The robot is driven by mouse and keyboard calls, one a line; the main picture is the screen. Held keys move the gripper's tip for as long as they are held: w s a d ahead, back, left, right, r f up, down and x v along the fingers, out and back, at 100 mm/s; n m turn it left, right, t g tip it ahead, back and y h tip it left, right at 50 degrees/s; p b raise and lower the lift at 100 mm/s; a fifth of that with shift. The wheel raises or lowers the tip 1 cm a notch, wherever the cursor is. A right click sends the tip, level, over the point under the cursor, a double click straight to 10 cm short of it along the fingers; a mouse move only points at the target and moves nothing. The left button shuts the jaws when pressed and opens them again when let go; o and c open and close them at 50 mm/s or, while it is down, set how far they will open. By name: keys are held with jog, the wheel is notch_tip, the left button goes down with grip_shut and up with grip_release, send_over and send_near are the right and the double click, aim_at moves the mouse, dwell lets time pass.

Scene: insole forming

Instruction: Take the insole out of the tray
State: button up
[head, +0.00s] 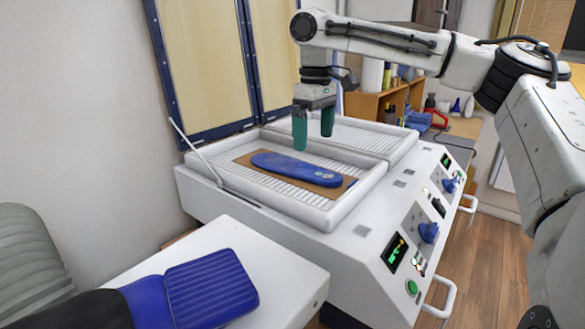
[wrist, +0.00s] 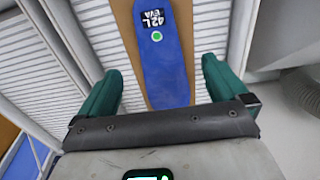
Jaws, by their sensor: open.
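The blue insole (head: 295,168) lies flat on a brown board (head: 247,158) in the near tray (head: 340,207) of the white machine. In the wrist view the insole (wrist: 162,68) shows a white and black label and a green dot. My gripper (head: 314,134) is above the tray, over the far edge of the insole in the head view. Its green fingers are open and empty. In the wrist view the fingers (wrist: 160,85) stand wide on both sides of the insole's near end, apart from it.
The machine's lid (head: 205,62) stands open behind, with a strut (head: 195,150) at the left. A second tray (head: 345,132) lies farther back. Knobs and displays line the front panel (head: 425,235). A white table (head: 285,265) with a blue ribbed pad (head: 210,288) is at the front left.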

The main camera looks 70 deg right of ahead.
aim_at(312, 171)
jog(key=shift+w+d+f+p, duration=0.15)
jog(key=shift+f+p, duration=0.3)
jog(key=shift+f, duration=1.6)
jog(key=shift+w+f+p, duration=0.1)
jog(key=shift+f+p, duration=0.3)
jog(key=shift+f, duration=1.65)
jog(key=c, duration=1)
jog(key=shift+r, duration=0.1)
